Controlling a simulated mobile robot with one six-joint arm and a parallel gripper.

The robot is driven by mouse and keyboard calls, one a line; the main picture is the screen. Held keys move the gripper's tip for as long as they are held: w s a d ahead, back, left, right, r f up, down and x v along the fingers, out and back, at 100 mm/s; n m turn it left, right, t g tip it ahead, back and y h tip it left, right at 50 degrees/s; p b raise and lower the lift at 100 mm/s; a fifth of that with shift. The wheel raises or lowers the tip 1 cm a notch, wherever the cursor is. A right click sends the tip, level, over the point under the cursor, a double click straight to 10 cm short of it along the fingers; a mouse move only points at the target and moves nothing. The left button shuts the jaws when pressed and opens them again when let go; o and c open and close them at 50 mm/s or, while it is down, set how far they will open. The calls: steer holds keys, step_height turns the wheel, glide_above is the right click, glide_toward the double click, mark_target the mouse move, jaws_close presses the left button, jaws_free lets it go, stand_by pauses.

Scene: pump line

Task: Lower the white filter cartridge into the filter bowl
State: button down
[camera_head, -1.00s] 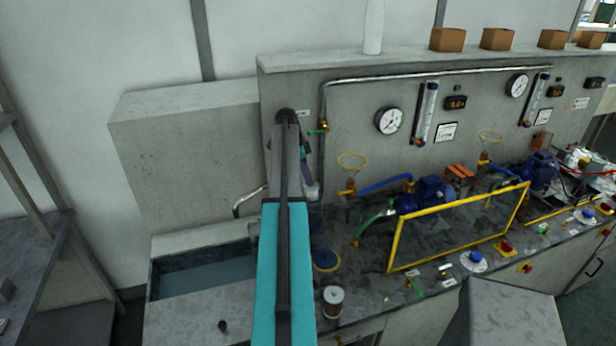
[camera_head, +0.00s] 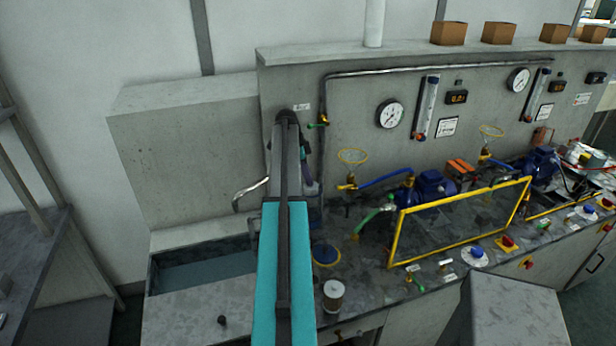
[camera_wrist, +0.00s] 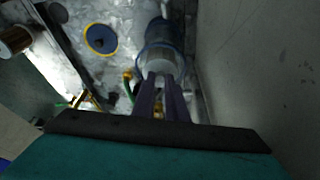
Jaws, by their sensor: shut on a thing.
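The white filter cartridge (camera_wrist: 160,67) is between my gripper's fingertips in the wrist view. My gripper (camera_wrist: 159,80) is shut on its near end. The filter bowl (camera_wrist: 181,50), clear with a blue rim, shows around the cartridge in this view. The cartridge looks at least partly inside the rim; its far end and depth are hard to tell. In the head view my gripper (camera_head: 309,183) is beside the back panel, partly behind my arm. The cartridge and most of the bowl are hidden there.
A valve with a yellow ring (camera_head: 352,157) stands to the right. The panel wall (camera_wrist: 250,70) is close beside my gripper. A sink (camera_head: 200,272) lies left.

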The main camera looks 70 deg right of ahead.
steer(key=shift+f+b, duration=1.2)
steer(key=shift+f, duration=1.2)
steer(key=c, duration=1.7)
jaws_free()
steer(key=shift+c, duration=1.1)
steer(key=shift+r, duration=0.1)
step_height(320, 180, up, 12)
steer(key=p, duration=0.4)
